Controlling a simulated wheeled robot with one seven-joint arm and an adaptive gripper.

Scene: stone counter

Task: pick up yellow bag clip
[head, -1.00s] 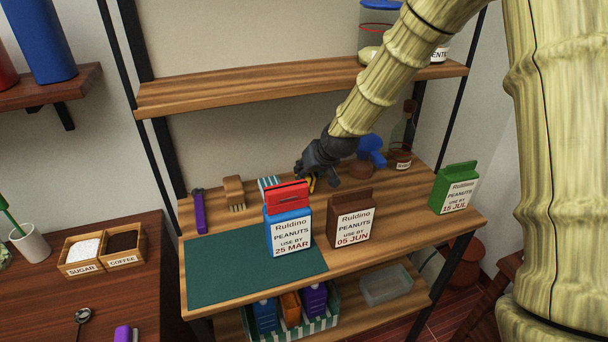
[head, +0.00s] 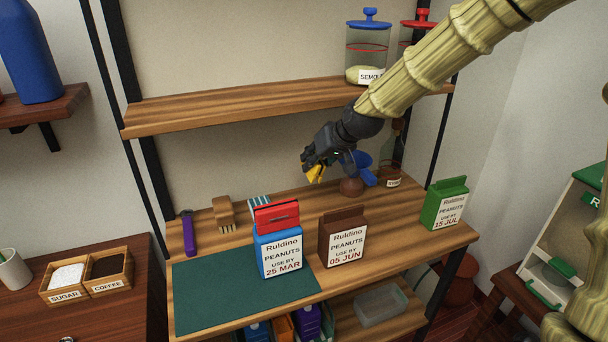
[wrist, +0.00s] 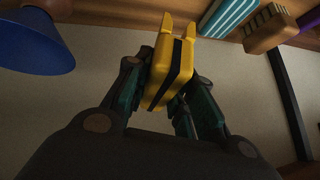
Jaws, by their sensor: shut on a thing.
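The yellow bag clip (head: 316,172) is in my gripper (head: 313,164), held above the wooden shelf, behind the bags. In the wrist view the yellow clip (wrist: 171,68), with a dark band along it, sits between the teal-padded fingers of my gripper (wrist: 168,88), which are shut on it. Part of the clip is hidden by the fingers in the head view.
A blue scoop-like thing (head: 364,168) is right of my gripper. An upper shelf (head: 240,107) runs above.

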